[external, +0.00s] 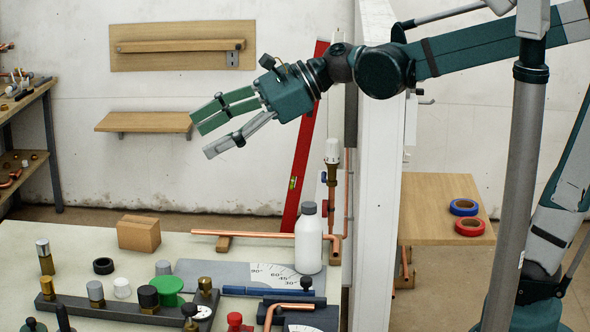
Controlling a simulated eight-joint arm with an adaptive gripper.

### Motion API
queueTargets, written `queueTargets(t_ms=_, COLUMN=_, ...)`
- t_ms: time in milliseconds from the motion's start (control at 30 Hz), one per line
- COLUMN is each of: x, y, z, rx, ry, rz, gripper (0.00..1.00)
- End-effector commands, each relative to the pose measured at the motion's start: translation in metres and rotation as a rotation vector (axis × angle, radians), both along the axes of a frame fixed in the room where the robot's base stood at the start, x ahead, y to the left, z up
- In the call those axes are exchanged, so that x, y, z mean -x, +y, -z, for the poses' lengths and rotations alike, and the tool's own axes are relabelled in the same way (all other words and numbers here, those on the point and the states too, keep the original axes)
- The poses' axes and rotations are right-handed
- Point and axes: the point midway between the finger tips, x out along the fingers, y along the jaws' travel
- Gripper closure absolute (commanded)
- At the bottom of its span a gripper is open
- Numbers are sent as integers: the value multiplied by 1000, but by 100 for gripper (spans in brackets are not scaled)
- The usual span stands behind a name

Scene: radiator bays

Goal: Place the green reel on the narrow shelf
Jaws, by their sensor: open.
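The green reel (168,286) looks like a flat green disc on the bench at lower left, partly hidden by a black-capped fitting in front of it. Two wooden ledges are on the back wall: a thin ledge (180,46) on a wooden backboard, and a deeper bracketed shelf (148,122) below it. Both look empty; I cannot tell for certain which is the narrow shelf. My gripper (203,137) is open and empty, high above the bench. Its fingers point left and down, near the right end of the lower shelf in the picture, well above the green reel.
A red level (300,160) leans on the wall. A white partition (375,180) separates a wooden surface with blue (464,203) and red (470,231) reels.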

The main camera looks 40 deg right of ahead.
Motion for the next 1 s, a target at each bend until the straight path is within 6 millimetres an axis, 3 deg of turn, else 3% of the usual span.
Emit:
queueTargets(t_ms=267, x=-8, y=33, z=1, rx=-153, ry=153, rz=45, gripper=38)
queueTargets(t_ms=533, x=-8, y=33, z=30, rx=-159, ry=160, rz=49, gripper=38)
queueTargets(t_ms=767, x=-9, y=33, z=68, rx=-158, ry=158, rz=48, gripper=38)
queueTargets(t_ms=1000, x=-9, y=33, z=126, rx=-158, ry=158, rz=48, gripper=38)
